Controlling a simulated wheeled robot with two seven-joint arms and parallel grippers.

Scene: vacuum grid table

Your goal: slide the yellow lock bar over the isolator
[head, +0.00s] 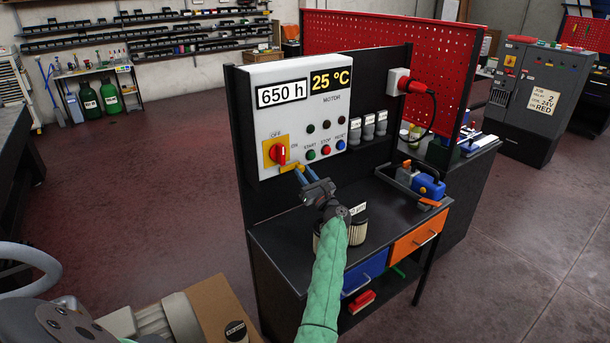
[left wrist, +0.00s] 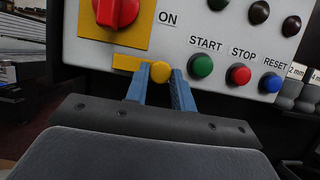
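The isolator (head: 277,152) is a red knob on a yellow plate at the control box's lower left, marked OFF and ON. It also shows at the top of the left wrist view (left wrist: 118,12). The yellow lock bar (left wrist: 127,62) lies roughly level just below the plate, with a round yellow knob at its right end. The bar shows in the head view (head: 288,168) too. My left gripper (head: 302,175) has its blue fingers on either side of that round knob, seemingly touching both sides. My right gripper is out of view.
START (left wrist: 201,66), STOP (left wrist: 238,74) and RESET (left wrist: 271,83) buttons sit just right of my left fingers. Below stand cream filter cartridges (head: 357,230) on the dark bench (head: 385,212). Open air lies left of the panel.

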